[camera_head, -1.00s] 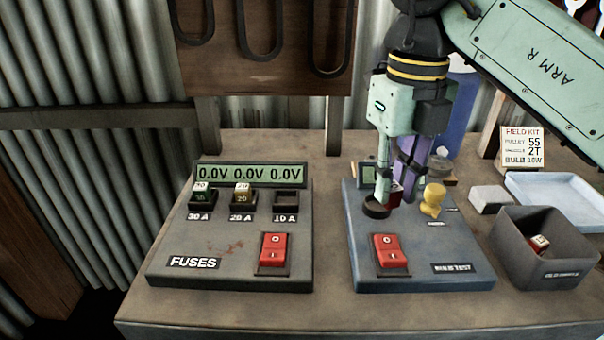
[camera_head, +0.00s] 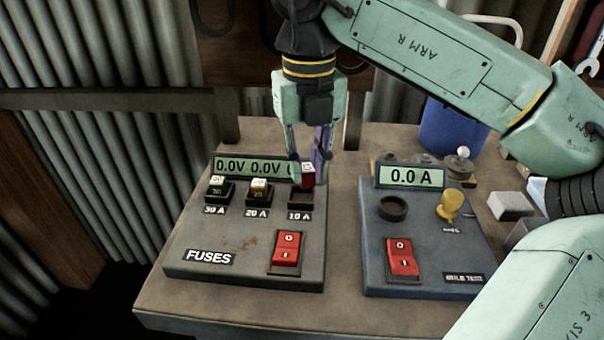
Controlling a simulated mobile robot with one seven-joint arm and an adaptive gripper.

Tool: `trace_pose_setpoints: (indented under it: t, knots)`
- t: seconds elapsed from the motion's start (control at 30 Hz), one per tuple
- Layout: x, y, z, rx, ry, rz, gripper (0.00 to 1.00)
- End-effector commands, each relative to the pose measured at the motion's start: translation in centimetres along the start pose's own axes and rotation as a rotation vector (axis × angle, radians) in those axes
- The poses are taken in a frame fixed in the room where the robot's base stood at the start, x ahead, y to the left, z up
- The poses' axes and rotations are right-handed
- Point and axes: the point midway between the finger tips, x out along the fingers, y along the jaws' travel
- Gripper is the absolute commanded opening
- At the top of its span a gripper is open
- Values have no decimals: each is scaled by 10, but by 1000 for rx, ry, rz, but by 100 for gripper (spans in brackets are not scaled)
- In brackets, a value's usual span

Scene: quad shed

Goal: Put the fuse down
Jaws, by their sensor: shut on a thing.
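A red fuse (camera_head: 308,176) is held between the fingers of my gripper (camera_head: 309,166). It is just above the 10 A socket (camera_head: 300,199) of the grey fuse panel (camera_head: 240,240); I cannot tell whether it touches the socket. My gripper is shut on it and points down. My fingers and the fuse hide the right end of the panel's display (camera_head: 245,167).
The blue test panel (camera_head: 425,235) stands to the right, with an empty round socket (camera_head: 392,208), a yellow knob (camera_head: 449,205), a red switch (camera_head: 401,258) and a 0.0 A display (camera_head: 411,177). A red switch (camera_head: 287,250) is on the fuse panel. My arm covers the right side.

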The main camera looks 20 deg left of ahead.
Motion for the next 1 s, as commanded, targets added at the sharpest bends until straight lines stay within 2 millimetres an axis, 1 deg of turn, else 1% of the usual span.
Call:
trace_pose_setpoints:
  t: [0.1, 0.3, 0.33, 0.53, 0.57, 0.83, 1.0]
  knots:
    - [0, 9, 6, -3, -1, 0, 0]
    - [30, 8, 4, -2, 1, 2, 0]
    - [33, 8, 4, -1, 1, 2, 0]
    - [36, 7, 5, 0, -1, 1, 0]
    - [36, 7, 5, 0, -1, 1, 20]
    - [36, 7, 5, 0, -1, 1, 38]
    - [36, 7, 5, 0, -1, 1, 38]
